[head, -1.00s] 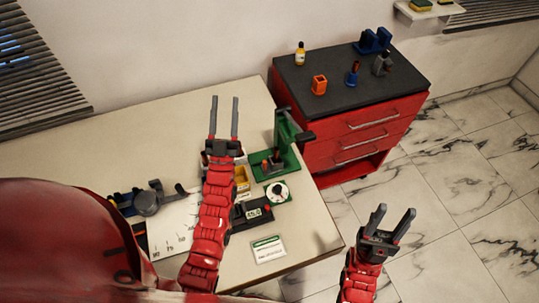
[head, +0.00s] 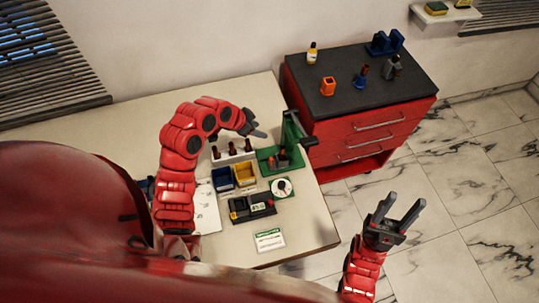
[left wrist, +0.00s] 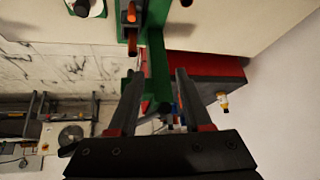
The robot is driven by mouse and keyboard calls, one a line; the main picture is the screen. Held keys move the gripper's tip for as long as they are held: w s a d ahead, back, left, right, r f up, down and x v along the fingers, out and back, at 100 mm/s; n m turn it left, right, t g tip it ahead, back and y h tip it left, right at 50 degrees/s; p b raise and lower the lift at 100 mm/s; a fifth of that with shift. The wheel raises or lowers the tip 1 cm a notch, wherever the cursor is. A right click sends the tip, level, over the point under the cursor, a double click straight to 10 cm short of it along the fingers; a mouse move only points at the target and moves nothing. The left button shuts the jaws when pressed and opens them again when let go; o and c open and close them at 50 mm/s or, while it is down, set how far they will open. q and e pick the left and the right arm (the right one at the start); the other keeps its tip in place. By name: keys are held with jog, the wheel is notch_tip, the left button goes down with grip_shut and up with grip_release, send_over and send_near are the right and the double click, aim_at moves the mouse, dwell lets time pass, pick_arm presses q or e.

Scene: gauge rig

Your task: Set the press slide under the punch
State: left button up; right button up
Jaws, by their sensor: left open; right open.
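The green press (head: 293,128) stands near the table's right edge, on a green base (head: 266,161). A dark part with brown-red knobs (head: 282,158) sits on this base; it looks like the press slide. The punch cannot be made out. My left gripper (head: 261,132) is open and empty, above the table just left of the press's upright. In the left wrist view the green press (left wrist: 158,70) shows between and beyond my left fingers (left wrist: 160,75), with orange-tipped knobs (left wrist: 131,14) near the top. My right gripper (head: 403,205) is open and empty, over the floor right of the table.
A white rack with brown pegs (head: 234,154), a blue bin (head: 222,179), a yellow bin (head: 245,176), a round dial (head: 281,187), a black device (head: 240,211) and a card (head: 269,240) surround the press. A red cabinet (head: 350,127) stands behind it. The table's back left is clear.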

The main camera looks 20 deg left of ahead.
pick_arm(q)
jog(key=s+m+g, duration=0.2)
jog(key=s+g, duration=0.1)
jog(key=s, duration=0.2)
jog(key=b, duration=0.5)
send_over(270, 159)
jog(key=s+a, duration=0.2)
notch_tip(270, 159, down, 9)
jog(key=shift+y, duration=0.3)
jog(key=p+x, duration=0.2)
jog(key=x, duration=0.3)
jog(key=shift+f, duration=0.2)
jog(key=shift+p+x, duration=0.35)
jog(key=shift+x, duration=0.75)
jog(key=shift+c, duration=0.3)
grip_shut()
jog(key=shift+w+r, duration=0.1)
